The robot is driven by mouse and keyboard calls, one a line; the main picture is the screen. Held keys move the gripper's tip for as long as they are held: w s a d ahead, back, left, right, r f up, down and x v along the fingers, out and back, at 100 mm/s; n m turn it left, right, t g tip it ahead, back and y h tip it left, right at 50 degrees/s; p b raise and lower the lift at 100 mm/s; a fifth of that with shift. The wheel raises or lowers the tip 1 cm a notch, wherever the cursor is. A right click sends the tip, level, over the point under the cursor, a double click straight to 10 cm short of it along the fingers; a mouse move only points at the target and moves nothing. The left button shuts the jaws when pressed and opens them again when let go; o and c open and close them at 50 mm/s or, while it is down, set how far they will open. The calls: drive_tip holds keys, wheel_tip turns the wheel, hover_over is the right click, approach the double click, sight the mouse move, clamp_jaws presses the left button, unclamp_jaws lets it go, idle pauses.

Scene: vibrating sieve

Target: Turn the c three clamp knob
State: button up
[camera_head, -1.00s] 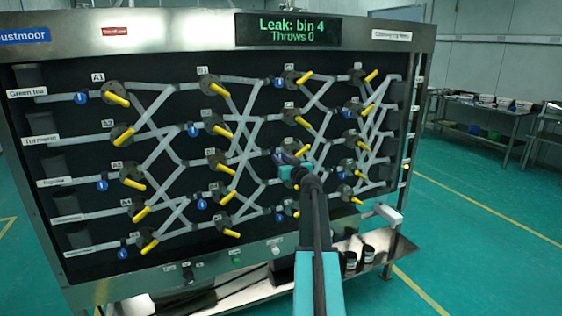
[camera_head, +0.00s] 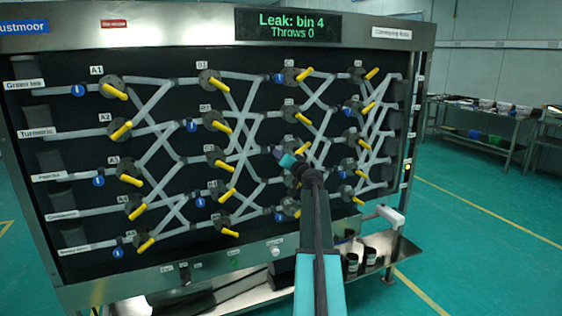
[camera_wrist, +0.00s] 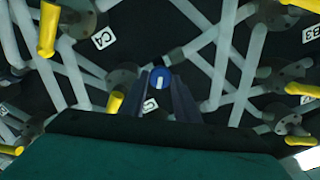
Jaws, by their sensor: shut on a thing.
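In the wrist view, a round blue knob (camera_wrist: 160,76) with a white mark sits between the tips of my gripper (camera_wrist: 160,84), which is shut on it. The white mark stands about upright in that picture. A partly hidden label beginning with C (camera_wrist: 150,105) is beside the left finger, so I cannot read its number. In the head view, my gripper (camera_head: 281,155) reaches the C column around the third row of the panel (camera_head: 180,250). The arm and gripper hide the knob there.
Yellow-handled valves (camera_head: 217,84) and pale crossing pipes surround my gripper. A yellow handle (camera_wrist: 48,28) and a C4 label (camera_wrist: 103,38) are near in the wrist view. The display (camera_head: 290,26) reads "Leak: bin 4, Throws 0". Green floor (camera_head: 480,240) is free at the right.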

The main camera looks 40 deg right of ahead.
drive_tip(key=shift+w+m+p, duration=0.15)
drive_tip(key=shift+m+p, duration=0.45)
drive_tip(key=shift+m, duration=5.7)
drive_tip(key=o, duration=1)
drive_tip(key=shift+f, duration=0.1)
